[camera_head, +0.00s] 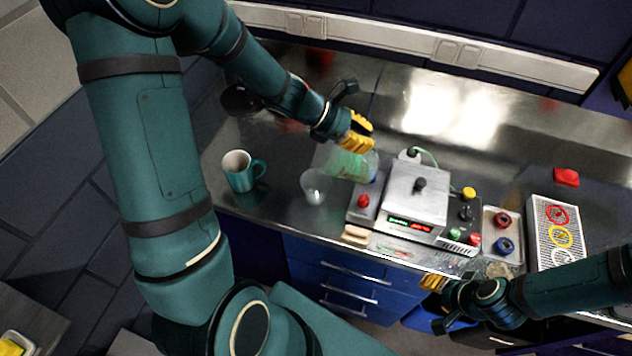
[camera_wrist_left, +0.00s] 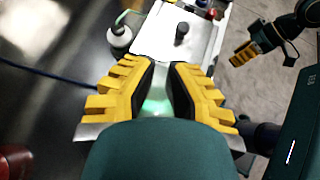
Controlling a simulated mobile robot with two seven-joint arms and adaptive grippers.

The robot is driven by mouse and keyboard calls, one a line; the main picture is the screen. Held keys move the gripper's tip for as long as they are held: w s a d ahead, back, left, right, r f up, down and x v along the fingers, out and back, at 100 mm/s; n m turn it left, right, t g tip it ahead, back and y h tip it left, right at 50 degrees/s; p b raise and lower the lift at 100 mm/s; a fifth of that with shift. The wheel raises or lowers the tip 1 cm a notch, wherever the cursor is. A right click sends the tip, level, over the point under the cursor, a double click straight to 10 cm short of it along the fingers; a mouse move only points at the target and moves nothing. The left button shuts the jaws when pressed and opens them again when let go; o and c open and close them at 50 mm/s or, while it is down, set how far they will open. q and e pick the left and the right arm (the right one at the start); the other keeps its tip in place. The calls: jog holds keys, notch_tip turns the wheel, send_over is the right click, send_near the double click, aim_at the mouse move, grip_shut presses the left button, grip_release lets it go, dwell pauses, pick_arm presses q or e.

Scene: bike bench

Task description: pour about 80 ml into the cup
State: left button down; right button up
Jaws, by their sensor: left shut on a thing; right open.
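My left gripper (camera_head: 356,140) is shut on a clear vessel with green liquid (camera_head: 350,166), above the bench. The vessel looks tilted, its left end near and above a clear cup (camera_head: 316,186) on the bench. I cannot tell whether liquid is flowing or how much the cup holds. In the left wrist view the jaws (camera_wrist_left: 158,95) close around the vessel, whose green tint shows between them; most of it is hidden. A teal mug (camera_head: 242,172) stands upright to the left of the clear cup. My right gripper (camera_head: 436,303) is open and empty, by the bench's front edge.
A grey device (camera_head: 416,196) with a digital display stands right of the vessel. A white-capped bottle (camera_wrist_left: 120,38) is behind it. A tray of knobs (camera_head: 503,236), a rack with coloured rings (camera_head: 556,235) and a red object (camera_head: 566,177) lie further right.

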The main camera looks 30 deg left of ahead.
pick_arm(q)
jog(key=shift+s+a+f+t+h+b, duration=0.15)
jog(key=shift+a+f+t+h+b, duration=0.3)
jog(key=shift+b, duration=1.1)
jog(key=shift+s+a+r+t+h+b, duration=0.1)
jog(key=shift+s+a+t+h+b, duration=0.4)
jog(key=shift+b, duration=1.05)
jog(key=shift+w+g+h, duration=0.1)
jog(key=shift+g+h, duration=0.15)
jog(key=shift+h, duration=0.1)
jog(key=shift+r, duration=0.1)
jog(key=shift+w+d, duration=0.4)
jog(key=shift+d, duration=0.1)
jog(key=shift+s+a+h+b, duration=0.1)
jog(key=shift+a+h+b, duration=0.15)
jog(key=shift+b, duration=0.6)
jog(key=shift+s+a+t+h, duration=0.15)
jog(key=shift+a+t+h, duration=0.05)
jog(key=shift+t+h, duration=0.2)
dwell(0.8)
